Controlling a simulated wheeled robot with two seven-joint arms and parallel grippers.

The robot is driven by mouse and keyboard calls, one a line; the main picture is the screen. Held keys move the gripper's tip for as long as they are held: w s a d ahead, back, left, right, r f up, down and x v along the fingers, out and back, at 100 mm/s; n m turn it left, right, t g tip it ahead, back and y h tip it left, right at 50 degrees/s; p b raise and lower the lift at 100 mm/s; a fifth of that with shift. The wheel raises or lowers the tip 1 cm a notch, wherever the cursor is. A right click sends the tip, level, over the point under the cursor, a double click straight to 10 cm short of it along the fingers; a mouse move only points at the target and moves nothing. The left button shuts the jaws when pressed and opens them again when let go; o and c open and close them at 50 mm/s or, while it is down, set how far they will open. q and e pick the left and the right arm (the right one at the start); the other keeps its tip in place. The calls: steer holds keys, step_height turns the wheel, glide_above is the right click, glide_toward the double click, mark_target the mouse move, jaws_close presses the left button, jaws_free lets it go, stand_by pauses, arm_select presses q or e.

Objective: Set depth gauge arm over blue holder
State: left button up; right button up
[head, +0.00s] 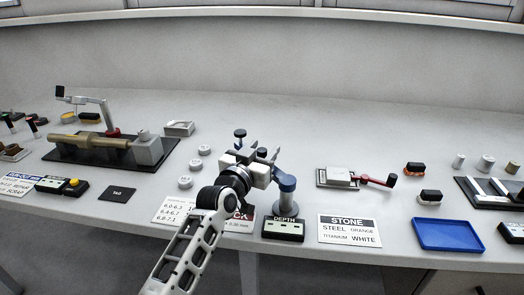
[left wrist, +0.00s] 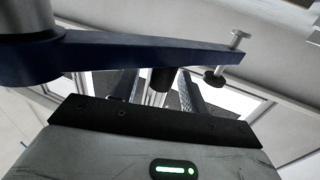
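The depth gauge stands on a silver post (head: 289,203) with a blue collar and a blue arm (head: 284,182), just behind the black DEPTH box (head: 283,229). The blue arm (left wrist: 150,50) crosses the left wrist view, its post at left and a thin pin with a dark foot (left wrist: 214,79) at its right end. My left gripper (head: 264,151) is at the arm and hides much of it in the head view. In the left wrist view its fingers are apart around a dark knob (left wrist: 160,80) under the arm, with gaps showing. I cannot single out a blue holder. My right gripper is out of view.
A blue tray (head: 449,234) lies at the front right. A STONE card (head: 349,229) and a fixture with a red lever (head: 373,180) are right of the gauge. Small round pieces (head: 186,182) stand left. The table behind the gauge is clear.

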arm_select(q)
steer(key=shift+a, duration=0.1)
steer(key=v, duration=1.6)
steer(key=s+a+f+n+g+y, duration=0.1)
steer(key=s+a+f, duration=0.4)
steer(key=s+f, duration=0.5)
steer(key=s+a+f+n+g+y, duration=0.2)
steer(key=s+a+f+g+y, duration=0.2)
steer(key=s+f, duration=0.6)
step_height(320, 180, down, 3)
steer(key=shift+s+a+f+y, duration=0.2)
steer(key=shift+a+y, duration=0.3)
steer(key=shift+a, duration=0.5)
